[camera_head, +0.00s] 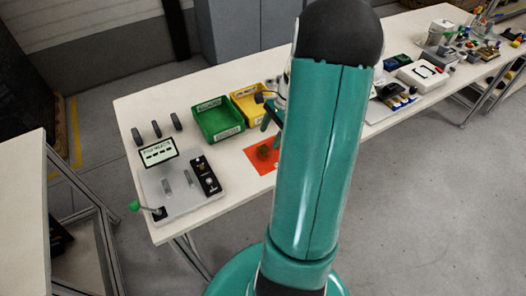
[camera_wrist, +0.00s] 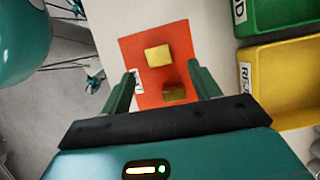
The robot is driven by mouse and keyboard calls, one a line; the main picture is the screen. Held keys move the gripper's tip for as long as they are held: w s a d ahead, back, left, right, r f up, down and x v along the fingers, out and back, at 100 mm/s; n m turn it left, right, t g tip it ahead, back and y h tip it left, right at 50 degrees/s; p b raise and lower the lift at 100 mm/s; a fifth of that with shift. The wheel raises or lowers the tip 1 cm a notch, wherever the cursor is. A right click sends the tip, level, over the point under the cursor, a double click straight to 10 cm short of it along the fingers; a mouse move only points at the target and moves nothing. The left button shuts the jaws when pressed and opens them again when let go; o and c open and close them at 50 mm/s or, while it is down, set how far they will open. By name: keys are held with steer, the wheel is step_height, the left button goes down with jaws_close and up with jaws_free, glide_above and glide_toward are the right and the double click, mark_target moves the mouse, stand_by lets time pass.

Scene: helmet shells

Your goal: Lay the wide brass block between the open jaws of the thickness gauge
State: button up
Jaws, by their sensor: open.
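Two brass blocks lie on a red mat (camera_wrist: 135,50) in the wrist view. The upper block (camera_wrist: 158,55) is bright and looks slightly wider; the other (camera_wrist: 173,94) is in shade nearer my gripper (camera_wrist: 165,75). I cannot tell for certain which is the wide one. My gripper is open and empty, with its fingers spread on either side above the mat. In the head view my arm hides most of my gripper and part of the red mat (camera_head: 252,158). The thickness gauge (camera_head: 180,205) stands at the left table end, with a screen and a green-knobbed lever.
A green bin (camera_head: 217,122) and a yellow bin (camera_head: 246,100) stand behind the mat. Several dark upright pieces stand behind the gauge. A white device (camera_head: 423,75) and other items occupy the table's right part. Bare table lies between the gauge and the mat.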

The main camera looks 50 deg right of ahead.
mark_target(263, 149)
steer(key=shift+w+a+f, duration=0.35)
steer(key=shift+w+f, duration=0.2)
steer(key=shift+f, duration=0.15)
steer(key=f, duration=0.1)
steer(key=a+f, duration=0.1)
steer(key=f, duration=0.2)
steer(key=shift+s+a+f, duration=0.2)
steer(key=shift+s+a, duration=0.1)
steer(key=shift+a, duration=0.1)
steer(key=shift+w+a+f, duration=0.15)
steer(key=shift+w+f, duration=0.05)
steer(key=shift+f, duration=0.2)
steer(key=shift+s+r, duration=0.1)
steer(key=shift+c, duration=0.4)
steer(key=c, duration=1.1)
